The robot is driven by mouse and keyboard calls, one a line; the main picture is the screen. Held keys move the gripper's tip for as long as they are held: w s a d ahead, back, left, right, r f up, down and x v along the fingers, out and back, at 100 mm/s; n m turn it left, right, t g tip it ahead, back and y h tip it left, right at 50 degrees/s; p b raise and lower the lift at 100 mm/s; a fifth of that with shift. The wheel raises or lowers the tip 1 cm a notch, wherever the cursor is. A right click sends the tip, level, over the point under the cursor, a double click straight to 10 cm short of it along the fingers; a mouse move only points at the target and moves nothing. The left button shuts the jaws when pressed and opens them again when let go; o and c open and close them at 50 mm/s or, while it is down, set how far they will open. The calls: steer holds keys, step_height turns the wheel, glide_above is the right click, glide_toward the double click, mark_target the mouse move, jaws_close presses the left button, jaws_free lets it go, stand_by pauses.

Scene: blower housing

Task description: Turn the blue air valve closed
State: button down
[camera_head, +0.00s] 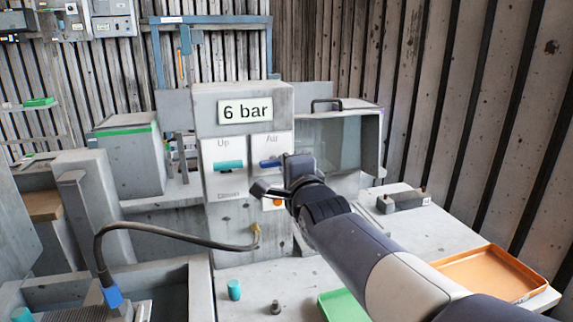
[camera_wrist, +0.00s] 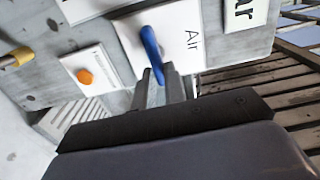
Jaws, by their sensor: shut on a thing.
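The blue air valve (camera_head: 270,163) is a lever handle on a white plate marked "Air", on the front of a grey panel block. In the wrist view the blue lever (camera_wrist: 152,52) runs lengthwise across the plate, its lower end between my fingers. My gripper (camera_head: 283,178) reaches the plate from the front right and is shut on the lever. In the wrist view the fingertips of my gripper (camera_wrist: 160,80) sit on either side of the lever's end. In the head view my gripper hides part of the lever and plate.
A teal lever (camera_head: 229,166) marked "Up" is left of the valve. An orange button (camera_head: 277,202) sits below it. A hose (camera_head: 160,230) joins the panel lower down. A green tray (camera_head: 342,306) and an orange tray (camera_head: 490,275) lie on the bench, right of a teal cylinder (camera_head: 234,290).

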steer(key=shift+m, duration=0.3)
steer(key=c, duration=1.5)
jaws_free()
steer(key=shift+o, duration=0.2)
steer(key=s+d, duration=0.2)
steer(key=s, duration=0.8)
steer(key=shift+s, duration=0.3)
steer(key=shift+w, duration=0.1)
steer(key=w+a, duration=0.2)
steer(key=w, duration=0.8)
steer(key=shift+w, duration=0.25)
